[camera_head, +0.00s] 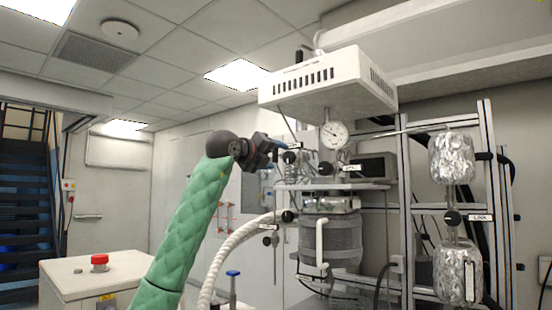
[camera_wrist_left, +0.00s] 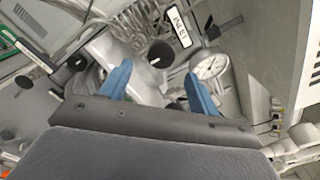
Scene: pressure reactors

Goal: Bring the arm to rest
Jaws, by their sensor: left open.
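My left arm, in a green quilted sleeve, reaches up from the bottom of the head view. My left gripper (camera_head: 278,146) is raised in front of the reactor rig, just left of the pressure gauge (camera_head: 334,135). In the left wrist view its two blue fingers (camera_wrist_left: 158,86) stand apart with nothing held between them. A black round knob (camera_wrist_left: 160,54) shows beyond the gap, and the gauge (camera_wrist_left: 210,68) shows behind the right finger. I cannot tell how far the fingertips are from the knob. My right gripper is in neither view.
The reactor vessel (camera_head: 331,245) stands below the white vented box (camera_head: 326,80). A metal frame (camera_head: 491,200) with foil-wrapped cylinders (camera_head: 451,158) is at right. A white hose (camera_head: 228,253) curves beside my arm. A cabinet with a red button (camera_head: 99,260) stands at lower left.

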